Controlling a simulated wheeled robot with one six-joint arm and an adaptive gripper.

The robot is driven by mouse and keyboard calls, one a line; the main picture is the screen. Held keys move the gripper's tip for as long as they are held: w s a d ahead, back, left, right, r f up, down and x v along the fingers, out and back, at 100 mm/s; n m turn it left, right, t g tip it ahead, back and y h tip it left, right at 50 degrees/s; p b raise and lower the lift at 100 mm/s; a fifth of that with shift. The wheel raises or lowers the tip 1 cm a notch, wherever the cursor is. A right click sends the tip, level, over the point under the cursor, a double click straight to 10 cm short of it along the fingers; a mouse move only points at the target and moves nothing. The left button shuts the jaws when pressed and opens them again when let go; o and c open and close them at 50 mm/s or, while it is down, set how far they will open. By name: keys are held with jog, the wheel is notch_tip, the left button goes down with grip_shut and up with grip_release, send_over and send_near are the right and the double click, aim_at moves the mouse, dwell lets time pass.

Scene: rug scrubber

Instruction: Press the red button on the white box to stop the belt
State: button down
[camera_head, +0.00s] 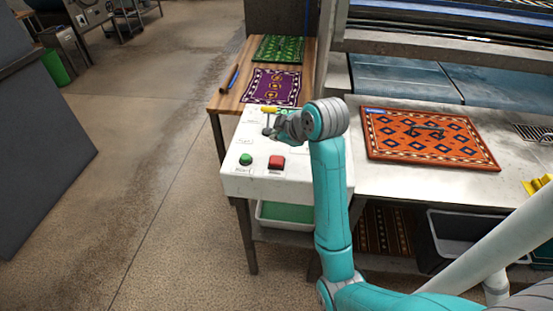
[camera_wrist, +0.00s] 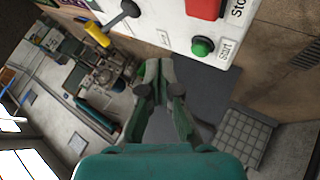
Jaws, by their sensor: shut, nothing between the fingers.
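The white box (camera_head: 238,184) stands at the left end of the belt table. A square red button (camera_head: 277,162) and a round green button (camera_head: 246,159) sit on its top face near the front edge. The red button also shows in the wrist view (camera_wrist: 205,8), cut by the top edge, with a "Stop" label beside it. The green button (camera_wrist: 202,46) is labelled "Start". My gripper (camera_head: 279,127) is over the far part of the box, behind the red button and apart from it. In the wrist view its fingers (camera_wrist: 160,90) are together and empty.
A lever with a yellow handle (camera_head: 268,110) rises from the box close to my gripper. An orange rug (camera_head: 430,136) lies on the metal table to the right. A wooden table (camera_head: 229,101) behind holds a purple rug (camera_head: 272,87) and a green rug (camera_head: 278,49).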

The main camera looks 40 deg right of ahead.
aim_at(274, 157)
jog(key=shift+f, duration=2.95)
jog(key=shift+f, duration=0.2)
jog(key=shift+f, duration=0.25)
jog(key=shift+f, duration=0.55)
jog(key=shift+r, duration=1)
jog(key=shift+r, duration=2.55)
